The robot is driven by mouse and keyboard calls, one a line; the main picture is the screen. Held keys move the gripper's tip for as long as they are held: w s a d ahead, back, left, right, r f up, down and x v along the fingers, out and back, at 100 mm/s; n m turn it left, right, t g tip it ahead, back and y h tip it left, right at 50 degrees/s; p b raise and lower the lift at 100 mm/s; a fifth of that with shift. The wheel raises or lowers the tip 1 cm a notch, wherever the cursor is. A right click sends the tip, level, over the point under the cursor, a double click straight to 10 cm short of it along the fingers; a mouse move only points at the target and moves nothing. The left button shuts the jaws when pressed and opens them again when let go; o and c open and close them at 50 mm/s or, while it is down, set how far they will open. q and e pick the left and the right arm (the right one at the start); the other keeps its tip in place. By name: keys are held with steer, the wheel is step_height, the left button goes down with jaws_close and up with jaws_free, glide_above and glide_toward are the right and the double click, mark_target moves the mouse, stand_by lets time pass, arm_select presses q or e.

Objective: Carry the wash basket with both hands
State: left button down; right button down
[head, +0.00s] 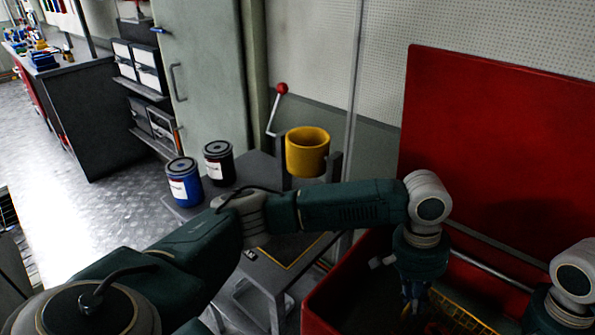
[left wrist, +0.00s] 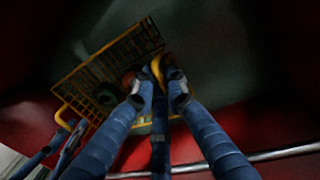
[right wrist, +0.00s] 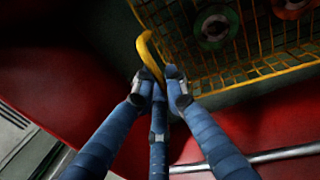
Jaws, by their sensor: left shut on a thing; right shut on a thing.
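The wash basket is a yellow wire basket (left wrist: 103,72) inside a red-walled tub. My right gripper (right wrist: 158,85) is shut on the other end handle (right wrist: 147,45). Whether the basket touches the tub floor I cannot tell.
The red tub (head: 325,300) surrounds the basket, with its raised red lid (head: 490,130) behind. A metal rod (head: 490,268) runs across the tub. Left of it stands a grey table with a blue can (head: 184,185), a black can (head: 219,165) and a yellow cylinder (head: 307,155).

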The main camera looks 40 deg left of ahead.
mark_target(407, 324)
arm_select(q)
steer(key=shift+f, duration=0.2)
arm_select(e)
steer(key=shift+f, duration=0.2)
